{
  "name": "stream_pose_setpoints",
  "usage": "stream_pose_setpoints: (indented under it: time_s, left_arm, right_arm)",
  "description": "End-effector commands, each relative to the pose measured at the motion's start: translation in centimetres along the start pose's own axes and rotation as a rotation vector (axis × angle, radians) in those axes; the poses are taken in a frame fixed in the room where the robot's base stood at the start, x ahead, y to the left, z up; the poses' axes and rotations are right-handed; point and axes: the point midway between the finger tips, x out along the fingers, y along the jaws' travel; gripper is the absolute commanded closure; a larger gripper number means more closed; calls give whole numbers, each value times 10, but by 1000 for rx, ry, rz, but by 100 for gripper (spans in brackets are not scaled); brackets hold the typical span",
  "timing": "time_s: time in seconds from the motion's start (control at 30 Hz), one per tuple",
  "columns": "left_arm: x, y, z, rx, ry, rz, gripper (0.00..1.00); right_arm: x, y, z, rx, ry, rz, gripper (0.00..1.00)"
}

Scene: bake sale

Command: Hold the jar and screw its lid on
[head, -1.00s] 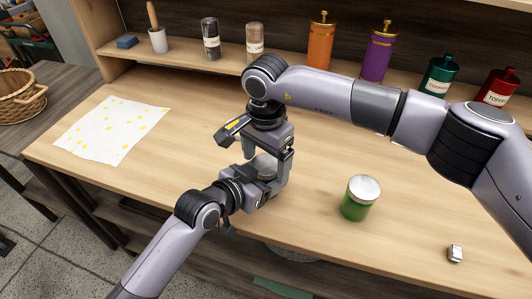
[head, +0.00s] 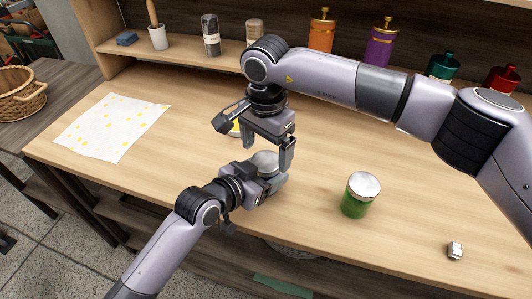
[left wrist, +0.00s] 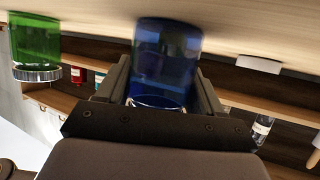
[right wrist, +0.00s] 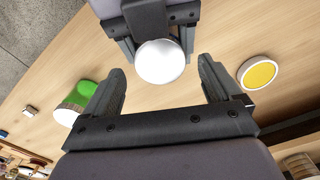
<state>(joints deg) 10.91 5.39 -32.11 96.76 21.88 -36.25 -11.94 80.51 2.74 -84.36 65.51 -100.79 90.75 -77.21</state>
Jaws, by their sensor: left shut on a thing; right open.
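A blue jar (left wrist: 165,55) stands between the fingers of my left gripper (left wrist: 162,85), which is shut on it. In the head view my left gripper (head: 268,180) holds it low over the table; the fingers hide most of its body. A round silvery-white lid (right wrist: 160,62) covers the jar's top in the right wrist view, and it also shows in the head view (head: 265,159). Whether it is fully tight I cannot tell. My right gripper (head: 268,148) is open and empty just above the lid, its fingers apart on either side.
A green jar with a silver lid (head: 361,196) stands to the right. A small metallic object (head: 454,250) lies near the right front edge. A yellow disc with a white rim (right wrist: 260,73) lies behind the grippers. A spotted cloth (head: 108,128) lies at left; bottles line the back shelf.

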Motion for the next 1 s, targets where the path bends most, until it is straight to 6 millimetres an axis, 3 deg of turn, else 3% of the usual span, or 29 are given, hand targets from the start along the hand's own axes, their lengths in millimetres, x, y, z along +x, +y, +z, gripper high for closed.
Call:
stream_pose_setpoints:
  time_s: [0.2,0.37,0.43,0.73,0.87,1.0]
  left_arm:
    - [0,0,0,0,0,-1,100]
    - [0,0,0,0,0,0,100]
    - [0,0,0,0,0,0,100]
    - [0,0,0,0,0,0,100]
    - [0,0,0,0,0,0,100]
    - [0,0,0,0,0,0,100]
  right_arm:
    - [-22,0,0,0,0,0,9]
    - [-22,0,0,0,0,0,9]
    - [-22,0,0,0,0,0,0]
    - [-26,0,0,0,0,-1,0]
    - [-44,-1,0,-1,1,-3,0]
    - [-74,0,0,-1,3,-4,0]
